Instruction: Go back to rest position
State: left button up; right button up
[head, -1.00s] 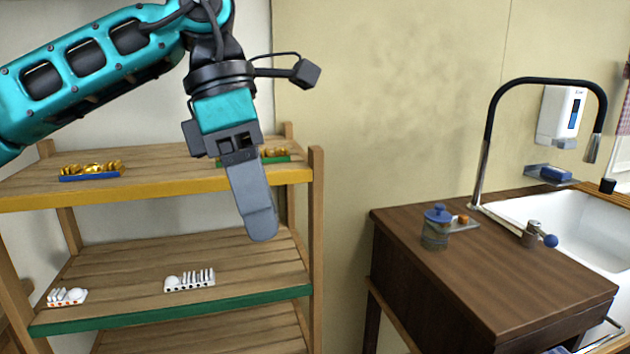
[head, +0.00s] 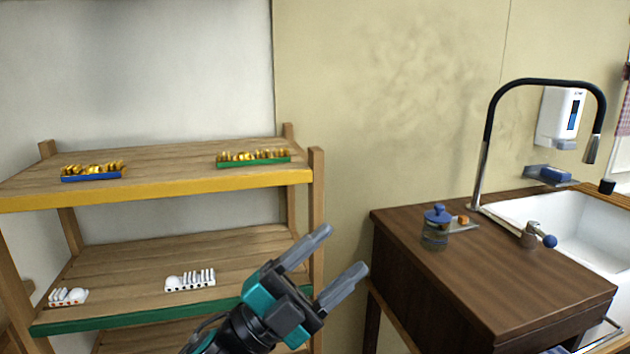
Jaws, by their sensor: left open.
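My left gripper (head: 339,258) is in the lower middle of the head view, in front of the right end of the wooden shelf unit (head: 317,190). Its two grey fingers are spread apart and point up and to the right. Nothing is between them. My right gripper is not in view.
The shelf's top board holds a blue tray (head: 93,178) and a green tray (head: 254,162) of gold pieces. The middle board holds two white racks (head: 190,282) (head: 68,298). A wooden counter (head: 490,270) with a jar (head: 436,230), tap (head: 487,140) and sink (head: 570,225) stands right.

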pick_arm(q)
jog(key=a+f+n+t+y, duration=0.4)
jog(key=a+f+n+y, duration=0.1)
jog(key=f+n+y, duration=0.4)
jog(key=a+f+n+t+y, duration=0.4)
jog(key=a+f+n+y, duration=0.15)
jog(key=f+n, duration=0.4)
jog(key=s+a+f+n+g+y, duration=0.3)
jog(key=s+a+f, duration=0.1)
jog(key=s+f, duration=0.3)
jog(key=s+a+f+n+g+y, duration=0.3)
jog(key=s+f, duration=0.4)
jog(key=f, duration=0.5)
jog(key=shift+a+f+g+y, duration=0.15)
jog(key=shift+a+g+y, duration=0.25)
jog(key=shift+a, duration=0.65)
